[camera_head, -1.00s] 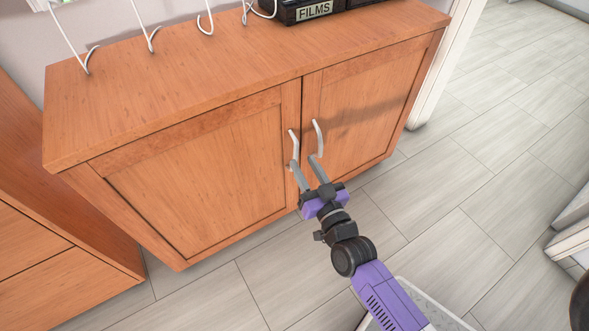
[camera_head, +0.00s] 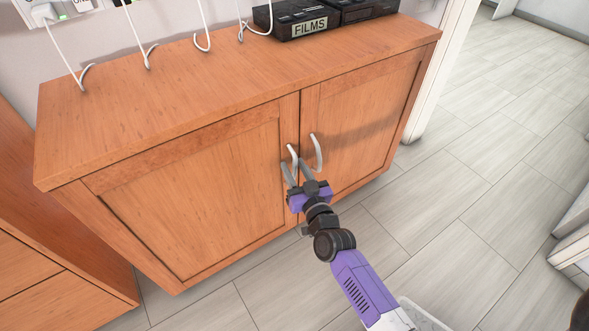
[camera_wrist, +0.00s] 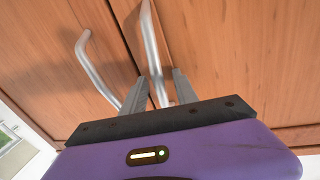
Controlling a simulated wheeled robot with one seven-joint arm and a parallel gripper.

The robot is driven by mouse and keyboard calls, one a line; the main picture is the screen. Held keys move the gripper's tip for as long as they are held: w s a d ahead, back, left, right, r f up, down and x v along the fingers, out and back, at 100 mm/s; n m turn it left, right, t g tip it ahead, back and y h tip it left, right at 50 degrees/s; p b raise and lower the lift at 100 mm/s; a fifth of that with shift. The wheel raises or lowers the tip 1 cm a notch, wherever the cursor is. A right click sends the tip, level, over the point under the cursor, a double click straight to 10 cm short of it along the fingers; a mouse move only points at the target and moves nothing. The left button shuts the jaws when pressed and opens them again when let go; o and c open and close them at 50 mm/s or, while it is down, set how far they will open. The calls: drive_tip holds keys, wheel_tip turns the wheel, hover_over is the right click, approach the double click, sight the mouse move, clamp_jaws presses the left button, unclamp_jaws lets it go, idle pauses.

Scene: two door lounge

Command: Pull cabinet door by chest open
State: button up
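The wooden cabinet (camera_head: 190,190) has two shut doors. Its left door (camera_head: 205,185), nearer the chest of drawers (camera_head: 45,285), has a curved silver handle (camera_head: 292,155) by the middle seam. My gripper (camera_head: 296,168) is at this handle with its fingers apart, one on each side. The wrist view looks upside down. There the left door's handle (camera_wrist: 151,45) runs down between my open fingers (camera_wrist: 158,88), with gaps beside it. The right door's handle (camera_wrist: 92,65) is outside the fingers, at the left. Whether a finger touches the handle is unclear.
The right door (camera_head: 365,115) is shut, with its own handle (camera_head: 316,152) close beside my gripper. A black box marked FILMS (camera_head: 300,20) and white cables (camera_head: 203,30) are on the cabinet top. Open tiled floor (camera_head: 450,230) lies in front and right.

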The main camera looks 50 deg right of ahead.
clamp_jaws()
idle(1.5)
